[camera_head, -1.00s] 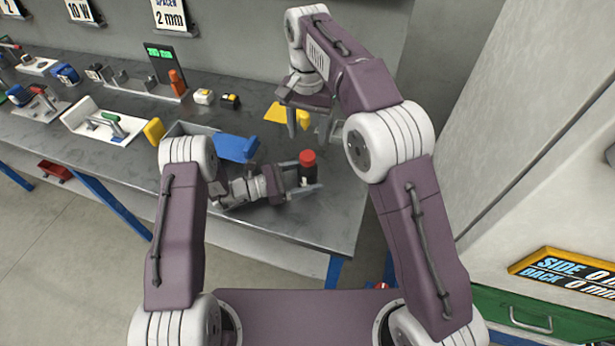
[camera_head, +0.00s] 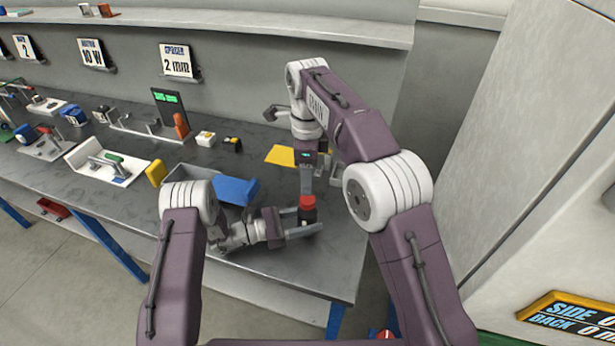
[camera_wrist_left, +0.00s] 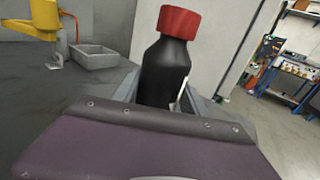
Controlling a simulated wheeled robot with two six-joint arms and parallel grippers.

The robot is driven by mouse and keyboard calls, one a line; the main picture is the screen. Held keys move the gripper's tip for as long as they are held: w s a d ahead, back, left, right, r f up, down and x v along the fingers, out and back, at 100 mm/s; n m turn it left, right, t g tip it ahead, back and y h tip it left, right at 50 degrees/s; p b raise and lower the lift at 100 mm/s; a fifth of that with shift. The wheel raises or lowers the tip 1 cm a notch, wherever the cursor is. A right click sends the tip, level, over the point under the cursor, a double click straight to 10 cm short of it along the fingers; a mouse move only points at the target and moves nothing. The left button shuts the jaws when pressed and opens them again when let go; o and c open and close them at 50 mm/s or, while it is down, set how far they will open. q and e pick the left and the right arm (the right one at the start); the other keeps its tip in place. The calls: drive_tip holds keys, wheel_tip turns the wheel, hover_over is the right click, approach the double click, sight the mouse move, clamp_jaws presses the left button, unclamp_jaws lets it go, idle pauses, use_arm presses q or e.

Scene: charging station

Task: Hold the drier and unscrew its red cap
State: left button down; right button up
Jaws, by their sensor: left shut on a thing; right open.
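The drier is a black bottle (camera_head: 308,216) with a red cap (camera_head: 307,202), near the table's front right corner. My left gripper (camera_head: 304,221) is shut around the bottle's body and holds it about upright. In the left wrist view the bottle (camera_wrist_left: 165,72) stands between the fingers, its red cap (camera_wrist_left: 180,22) clear above them. My right gripper (camera_head: 307,184) is open and points down over the cap. In the head view its finger ends appear just at the cap's top; contact cannot be told. The left wrist view does not show the right gripper.
A blue block (camera_head: 236,190) lies by a grey tray (camera_head: 188,172) left of the drier. A yellow piece (camera_head: 281,155) and a small grey bin (camera_wrist_left: 95,60) are behind. A tall grey cabinet (camera_head: 520,150) stands right. The table's front edge is close.

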sight(307, 199)
drive_tip(key=m, duration=0.2)
drive_tip(key=shift+m, duration=0.4)
wheel_tip(307, 199, down, 8)
drive_tip(key=shift+c, duration=0.3)
clamp_jaws()
